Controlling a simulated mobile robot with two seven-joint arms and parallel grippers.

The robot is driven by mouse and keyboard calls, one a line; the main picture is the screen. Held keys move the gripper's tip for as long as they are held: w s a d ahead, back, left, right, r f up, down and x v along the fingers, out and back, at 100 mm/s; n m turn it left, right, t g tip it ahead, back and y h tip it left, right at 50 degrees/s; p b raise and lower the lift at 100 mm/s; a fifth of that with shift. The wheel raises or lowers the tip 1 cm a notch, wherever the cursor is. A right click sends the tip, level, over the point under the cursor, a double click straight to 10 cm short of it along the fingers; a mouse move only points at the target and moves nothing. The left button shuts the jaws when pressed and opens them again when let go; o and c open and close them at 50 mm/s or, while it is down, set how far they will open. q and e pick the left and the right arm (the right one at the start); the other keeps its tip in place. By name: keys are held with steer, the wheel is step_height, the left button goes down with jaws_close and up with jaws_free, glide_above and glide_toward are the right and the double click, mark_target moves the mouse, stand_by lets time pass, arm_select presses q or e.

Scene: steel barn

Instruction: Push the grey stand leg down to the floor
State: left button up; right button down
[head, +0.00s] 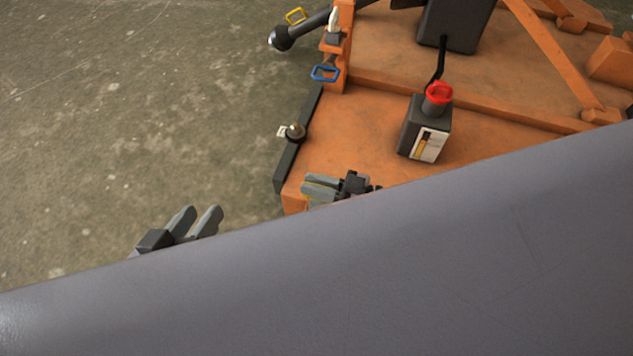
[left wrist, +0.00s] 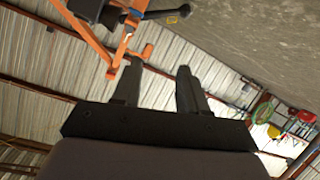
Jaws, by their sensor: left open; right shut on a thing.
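I cannot make out a grey stand leg for certain. A dark bar (head: 282,171) with a small knob lies along the left edge of the orange machine (head: 366,127) in the head view. My left gripper (head: 198,211) is open and empty over the concrete, left of the machine's near corner. Its spread fingers also show in the left wrist view (left wrist: 160,70), with nothing between them. My right gripper (head: 309,188) is at the machine's near left corner, fingers pointing left. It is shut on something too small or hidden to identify.
A dark box with a red cap (head: 439,94) stands on the machine's deck. Concrete floor (head: 130,110) is clear at left. The head view's lower part is blocked.

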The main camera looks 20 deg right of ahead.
steer(key=shift+s+a+f, duration=0.2)
steer(key=shift+s+f, duration=0.15)
steer(key=shift+f, duration=0.1)
steer(key=c, duration=1.1)
jaws_free()
steer(key=shift+w+r, duration=0.1)
steer(key=shift+w, duration=0.05)
steer(key=shift+d, duration=0.15)
steer(key=shift+d, duration=0.2)
arm_select(q)
steer(key=shift+s+a+y+p, duration=0.2)
steer(key=shift+a+y+p, duration=0.4)
steer(key=shift+p, duration=0.25)
arm_select(e)
steer(key=v, duration=0.6)
steer(key=shift+s+d, duration=0.2)
steer(key=shift+s, duration=0.2)
arm_select(q)
steer(key=shift+a+r, duration=0.1)
